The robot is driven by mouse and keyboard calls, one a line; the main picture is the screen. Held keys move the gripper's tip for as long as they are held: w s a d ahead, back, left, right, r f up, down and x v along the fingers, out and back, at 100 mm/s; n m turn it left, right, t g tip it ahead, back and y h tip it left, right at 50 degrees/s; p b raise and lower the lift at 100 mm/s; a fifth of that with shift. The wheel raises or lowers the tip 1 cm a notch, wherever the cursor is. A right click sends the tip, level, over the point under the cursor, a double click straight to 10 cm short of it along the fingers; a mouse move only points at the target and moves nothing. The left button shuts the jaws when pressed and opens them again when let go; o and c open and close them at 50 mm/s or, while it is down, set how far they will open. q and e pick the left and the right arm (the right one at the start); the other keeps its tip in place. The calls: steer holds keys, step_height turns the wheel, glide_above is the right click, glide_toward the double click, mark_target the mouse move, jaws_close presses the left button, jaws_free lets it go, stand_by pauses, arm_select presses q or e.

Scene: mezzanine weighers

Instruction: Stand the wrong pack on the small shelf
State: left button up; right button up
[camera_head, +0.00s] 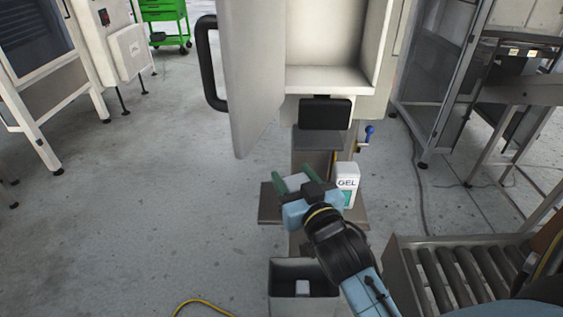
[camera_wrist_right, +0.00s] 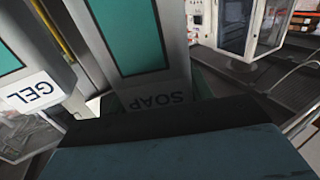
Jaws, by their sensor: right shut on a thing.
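My right gripper (camera_head: 293,184) is shut on a white pack (camera_head: 297,181). In the right wrist view this pack is marked SOAP (camera_wrist_right: 160,96) and has a green panel. It is over or on a small grey-brown plate (camera_head: 269,210); I cannot tell if its base touches. A white pack marked GEL (camera_head: 346,183) stands upright at the right of this plate, beside my gripper. It also shows at the left edge of the right wrist view (camera_wrist_right: 30,92). My left gripper is not in view.
A white cabinet with its door (camera_head: 252,75) open stands behind the plate, with a dark display (camera_head: 325,113) below. An open bin (camera_head: 285,300) with a small white item inside is below the plate. A roller conveyor (camera_head: 450,275) is at the right.

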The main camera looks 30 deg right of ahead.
steer(key=w+d+f+b, duration=0.1)
steer(key=w, duration=0.6)
steer(key=shift+w+f, duration=0.3)
steer(key=shift+f, duration=0.1)
steer(key=o, duration=1.5)
steer(key=shift+d, duration=0.1)
steer(key=shift+o, duration=0.2)
steer(key=shift+r, duration=0.1)
steer(key=s+a, duration=0.2)
steer(key=s, duration=1)
steer(key=shift+p, duration=0.3)
